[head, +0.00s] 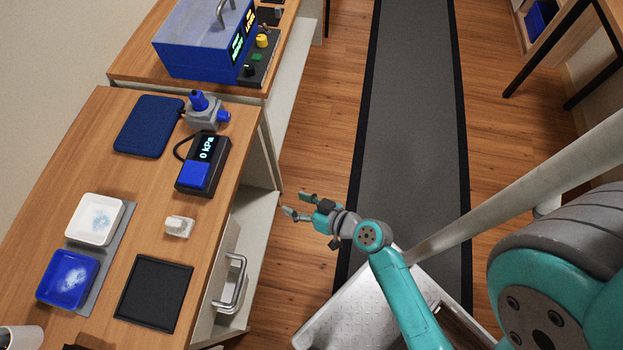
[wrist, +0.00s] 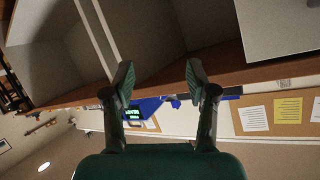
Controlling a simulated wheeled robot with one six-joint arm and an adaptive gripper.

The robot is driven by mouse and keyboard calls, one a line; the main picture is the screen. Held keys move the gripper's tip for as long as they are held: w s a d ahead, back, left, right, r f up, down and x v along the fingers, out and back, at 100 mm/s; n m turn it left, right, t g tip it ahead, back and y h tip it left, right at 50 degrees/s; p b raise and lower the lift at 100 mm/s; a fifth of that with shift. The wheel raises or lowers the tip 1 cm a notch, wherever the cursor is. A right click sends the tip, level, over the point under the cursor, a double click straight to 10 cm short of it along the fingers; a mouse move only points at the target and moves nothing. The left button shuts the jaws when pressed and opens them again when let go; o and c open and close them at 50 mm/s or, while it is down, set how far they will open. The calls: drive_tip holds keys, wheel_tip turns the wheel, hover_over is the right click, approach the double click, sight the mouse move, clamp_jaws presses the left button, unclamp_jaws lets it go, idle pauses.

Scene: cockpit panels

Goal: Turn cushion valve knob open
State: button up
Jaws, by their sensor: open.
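The dark blue cushion (head: 150,125) lies flat on the wooden desk. Beside its right edge is a grey valve body (head: 203,117) with a blue knob-like part (head: 198,101) on top and another blue part (head: 223,116) at its right side. I cannot tell the knob's setting. A black gauge box (head: 204,160) with a blue front and a "0 kPa" display stands just in front of the valve. My gripper (head: 297,203) is open and empty, off the desk's right side, apart from the valve. Its two spread fingers show in the wrist view (wrist: 159,74).
A blue box (head: 205,45) with lit displays stands on the far desk. A white tray (head: 95,220), a blue tray (head: 67,279), a small white object (head: 179,226) and a black tray (head: 153,293) lie nearer. A metal handle (head: 235,285) juts from the desk's side. The grey floor strip is clear.

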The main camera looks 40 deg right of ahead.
drive_tip(key=shift+h, duration=0.6)
drive_tip(key=shift+s+a+f, duration=0.1)
drive_tip(key=shift+s, duration=1.05)
drive_tip(key=shift+s+a+f, duration=0.1)
drive_tip(key=shift+s, duration=1)
